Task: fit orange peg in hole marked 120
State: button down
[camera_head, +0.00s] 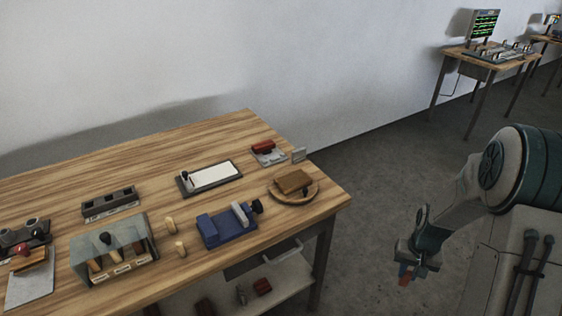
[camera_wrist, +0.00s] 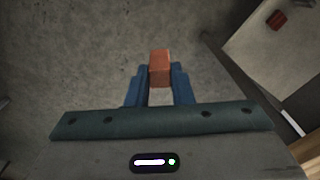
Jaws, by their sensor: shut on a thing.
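My gripper (camera_head: 405,272) hangs over the bare floor, to the right of the workbench. It is shut on the orange peg (camera_wrist: 160,67), which sits between the two blue fingers in the wrist view. In the head view only a small orange bit of the peg (camera_head: 403,268) shows below my gripper. A dark block with several square openings (camera_head: 110,203) stands on the left part of the bench, with a pale label strip at its front. The label is too small to read, so I cannot tell which hole is marked 120.
The wooden workbench (camera_head: 330,200) also bears a clear-sided box (camera_head: 125,245), a blue vise (camera_head: 225,228), a round board (camera_head: 305,193), a tray with a white sheet (camera_head: 210,176) and loose wooden pegs (camera_head: 170,224). A lower shelf (camera_head: 285,290) holds red items. Open floor lies between bench and gripper.

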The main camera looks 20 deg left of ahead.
aim_at(92, 210)
jog(key=z, duration=0.2)
jog(key=k, duration=1.3)
jog(key=u, duration=1.9)
jog(key=i, duration=0.5)
jog(key=u, duration=0.05)
